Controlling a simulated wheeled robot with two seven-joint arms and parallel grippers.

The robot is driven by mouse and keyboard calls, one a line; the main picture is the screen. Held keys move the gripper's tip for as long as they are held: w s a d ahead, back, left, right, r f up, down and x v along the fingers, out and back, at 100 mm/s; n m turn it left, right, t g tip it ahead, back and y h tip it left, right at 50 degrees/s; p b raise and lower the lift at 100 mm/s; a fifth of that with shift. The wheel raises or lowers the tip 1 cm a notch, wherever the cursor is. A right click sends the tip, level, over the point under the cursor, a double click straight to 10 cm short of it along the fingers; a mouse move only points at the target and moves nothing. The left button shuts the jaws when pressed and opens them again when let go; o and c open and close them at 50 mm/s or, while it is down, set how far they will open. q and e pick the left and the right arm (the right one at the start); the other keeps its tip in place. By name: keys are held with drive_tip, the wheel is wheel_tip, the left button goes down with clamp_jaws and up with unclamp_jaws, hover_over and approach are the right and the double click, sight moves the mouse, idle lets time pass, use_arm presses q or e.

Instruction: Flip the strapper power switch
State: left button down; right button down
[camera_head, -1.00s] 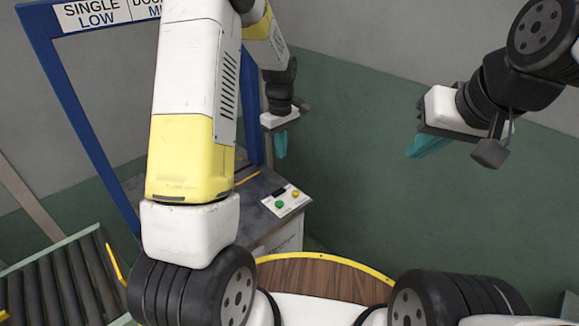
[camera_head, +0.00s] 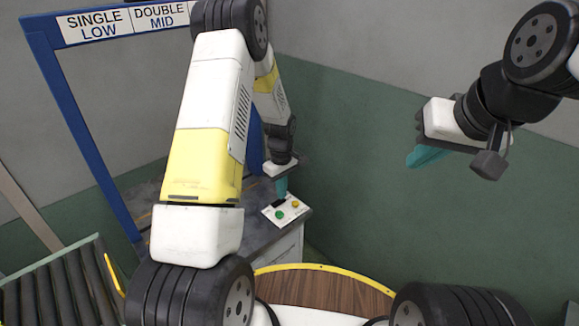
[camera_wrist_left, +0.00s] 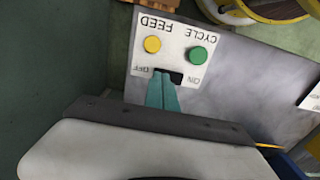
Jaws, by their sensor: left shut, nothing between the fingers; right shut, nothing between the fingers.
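The strapper's white control panel (camera_head: 287,215) sits on the corner of a grey table. In the left wrist view the panel (camera_wrist_left: 150,27) shows a yellow FEED button (camera_wrist_left: 152,44), a green CYCLE button (camera_wrist_left: 198,55) and a black power switch (camera_wrist_left: 176,78) between OFF and ON labels. My left gripper (camera_head: 281,188) is shut and empty, its teal fingertips pointing down at the switch. In the left wrist view the fingertips (camera_wrist_left: 162,78) overlap the switch's OFF side and partly hide it; contact cannot be told. My right gripper (camera_head: 425,157) is shut and empty in the air at right.
A blue frame (camera_head: 85,130) with SINGLE LOW and DOUBLE MID signs (camera_head: 125,22) stands over the strapper table (camera_head: 255,238) at left. A roller conveyor (camera_head: 60,290) is at lower left. A round brown top with a yellow rim (camera_head: 325,290) is in front. The right side is free.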

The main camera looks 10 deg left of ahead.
sight(279, 201)
use_arm(q)
drive_tip(key=shift+f, duration=0.6)
drive_tip(key=shift+w+f, duration=0.1)
drive_tip(key=shift+f, duration=0.1)
drive_tip(key=shift+s+a+r, duration=0.3)
drive_tip(key=shift+s+a, duration=0.1)
drive_tip(key=shift+s, duration=0.25)
wheel_tip(279, 201, up, 8)
drive_tip(key=shift+w, duration=0.15)
idle(0.4)
